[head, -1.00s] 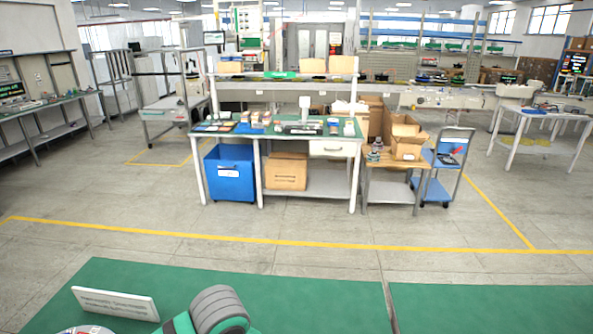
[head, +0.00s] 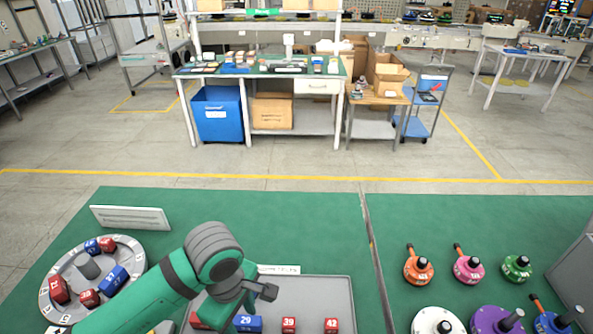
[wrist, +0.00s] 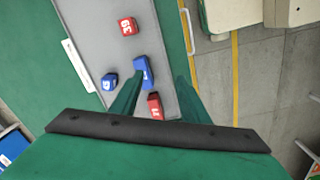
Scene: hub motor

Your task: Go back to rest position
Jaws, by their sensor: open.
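My gripper (head: 262,292) is in the head view, above the back edge of a grey tray (head: 335,287) on the green table. In the wrist view my gripper (wrist: 160,80) has its two green fingers apart, with nothing held between them. The tray shows below it, with a red block (wrist: 128,26), a long blue block (wrist: 145,66), another red block (wrist: 154,105) and a small blue block (wrist: 109,81). The left finger overlaps the long blue block in the picture; I cannot tell the height gap. My arm hides part of the tray in the head view.
A round grey tray (head: 127,250) with red and blue blocks stands at left, near a white sign (head: 130,218). Several coloured, knobbed discs, one orange (head: 418,268), stand at right.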

